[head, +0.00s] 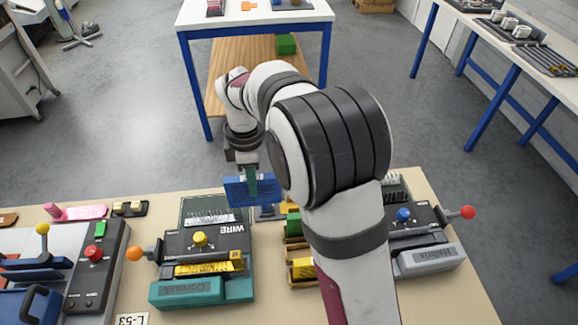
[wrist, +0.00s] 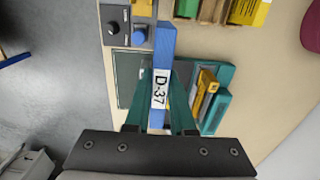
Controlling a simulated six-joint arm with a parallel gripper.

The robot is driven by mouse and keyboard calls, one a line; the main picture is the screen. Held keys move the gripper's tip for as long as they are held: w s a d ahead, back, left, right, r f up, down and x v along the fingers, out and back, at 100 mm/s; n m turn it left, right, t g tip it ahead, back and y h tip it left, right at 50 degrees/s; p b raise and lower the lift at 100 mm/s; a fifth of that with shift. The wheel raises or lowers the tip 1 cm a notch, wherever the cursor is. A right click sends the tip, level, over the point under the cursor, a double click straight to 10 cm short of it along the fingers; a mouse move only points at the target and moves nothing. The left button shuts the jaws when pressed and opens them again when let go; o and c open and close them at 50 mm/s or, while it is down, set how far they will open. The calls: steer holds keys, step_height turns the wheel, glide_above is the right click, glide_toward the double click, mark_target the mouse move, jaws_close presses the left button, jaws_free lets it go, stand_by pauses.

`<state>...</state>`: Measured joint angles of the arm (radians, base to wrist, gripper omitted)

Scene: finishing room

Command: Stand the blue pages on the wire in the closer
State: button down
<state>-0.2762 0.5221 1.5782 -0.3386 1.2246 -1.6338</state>
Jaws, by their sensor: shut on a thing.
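The blue pages (head: 235,192) are a thin blue block with a grid-like face in the head view. My gripper (head: 252,184) is shut on them with teal fingers and holds them above the back of the closer. In the wrist view the blue pages (wrist: 167,42) carry a white D-37 label between the fingers of my gripper (wrist: 161,85). The closer (head: 176,241) is dark with a teal front, a yellow knob, an orange-ended lever and the word WIRE. A pale, toothed wire (head: 208,218) lies at its back. The pages look apart from the wire.
A second machine (head: 425,245) with a blue knob and red-ended lever stands at right, partly behind my arm. Green and yellow blocks (head: 302,267) lie in a wooden rack between the machines. A control box (head: 95,270) with a red button stands at left.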

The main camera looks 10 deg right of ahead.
steer(key=s+a, duration=1.1)
steer(key=a, duration=0.2)
steer(key=shift+s+a+f, duration=0.1)
steer(key=shift+s+f, duration=0.05)
steer(key=shift+f, duration=1.35)
steer(key=shift+s+f, duration=0.15)
steer(key=shift+f, duration=1.3)
steer(key=shift+f, duration=0.6)
steer(key=c, duration=1)
jaws_free()
steer(key=shift+c, duration=0.2)
step_height(320, 180, up, 11)
